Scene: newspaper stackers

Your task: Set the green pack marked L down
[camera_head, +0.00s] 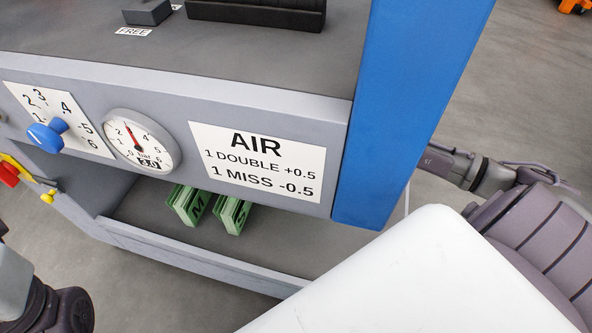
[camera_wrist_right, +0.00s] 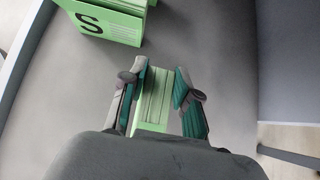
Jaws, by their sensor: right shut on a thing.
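In the right wrist view, my right gripper (camera_wrist_right: 160,74) is shut on a green pack (camera_wrist_right: 154,98), its two fingers on either side of it. The edges of the pack's layers face the camera, and no letter shows on it. The pack is over the grey shelf floor (camera_wrist_right: 225,60); I cannot tell whether it touches it. A green pack marked S (camera_wrist_right: 108,22) stands a little apart, at the upper left. In the head view my right gripper and its pack are hidden behind the machine.
In the head view, green packs marked M (camera_head: 187,205) and S (camera_head: 232,214) stand in the lower bay, behind a low front lip (camera_head: 190,262). The panel with the AIR sign (camera_head: 258,160) overhangs the bay. A blue post (camera_head: 398,110) stands at its right end.

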